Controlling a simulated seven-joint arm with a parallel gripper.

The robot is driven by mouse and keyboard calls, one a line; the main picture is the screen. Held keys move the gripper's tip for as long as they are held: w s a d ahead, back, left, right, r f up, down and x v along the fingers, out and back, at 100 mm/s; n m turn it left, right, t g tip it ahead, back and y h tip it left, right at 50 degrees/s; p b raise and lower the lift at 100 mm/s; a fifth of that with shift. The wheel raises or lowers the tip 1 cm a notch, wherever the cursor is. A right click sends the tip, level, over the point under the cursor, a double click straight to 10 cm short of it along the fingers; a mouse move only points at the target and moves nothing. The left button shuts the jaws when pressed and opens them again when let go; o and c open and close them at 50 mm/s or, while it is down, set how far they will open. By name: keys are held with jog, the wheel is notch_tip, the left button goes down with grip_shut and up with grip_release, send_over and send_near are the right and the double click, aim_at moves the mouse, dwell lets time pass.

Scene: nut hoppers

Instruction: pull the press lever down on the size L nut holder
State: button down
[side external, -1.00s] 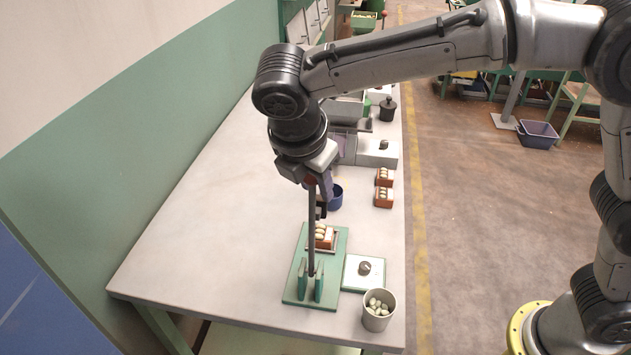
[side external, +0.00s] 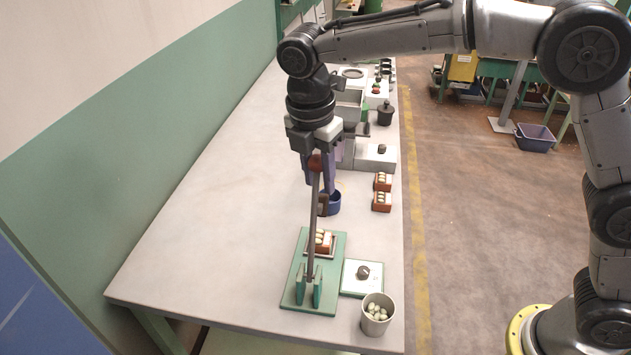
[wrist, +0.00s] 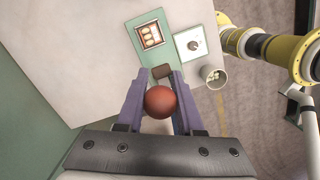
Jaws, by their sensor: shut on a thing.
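My gripper (side external: 317,178) has its two fingers closed around the red ball knob (side external: 315,162) at the top of the press lever (side external: 313,225). In the wrist view the knob (wrist: 160,102) sits between the fingers. The dark lever rises from two green brackets (side external: 318,290) on a green base plate (side external: 295,272), leaning slightly right in the side view. A brown press block (side external: 322,203) is on the lever, well above the orange nut holder (side external: 328,243) with pale nuts on the plate. The size marking is not readable.
A box with a dark dial (side external: 362,278) and a cup of nuts (side external: 376,314) stand right of the press. The table left of the press is clear.

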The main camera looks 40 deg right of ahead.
jog(key=w+d+f+g+y, duration=0.1)
jog(key=w+d+f+g, duration=0.1)
jog(key=f, duration=0.3)
jog(key=w+d+f+g+y, duration=0.1)
jog(key=w+d+f+y, duration=0.1)
jog(key=f, duration=0.4)
jog(key=w+d+f+g+y, duration=0.2)
jog(key=w+d+f, duration=0.1)
jog(key=f, duration=0.3)
jog(key=shift+w+d+f+g, duration=0.1)
jog(key=shift+d+g, duration=0.05)
jog(key=shift+g, duration=0.15)
jog(key=shift+f, duration=1)
jog(key=c, duration=0.5)
grip_release()
jog(key=shift+c, duration=0.2)
jog(key=shift+r, duration=0.1)
jog(key=shift+w+d+r, duration=0.1)
jog(key=shift+w+r, duration=0.05)
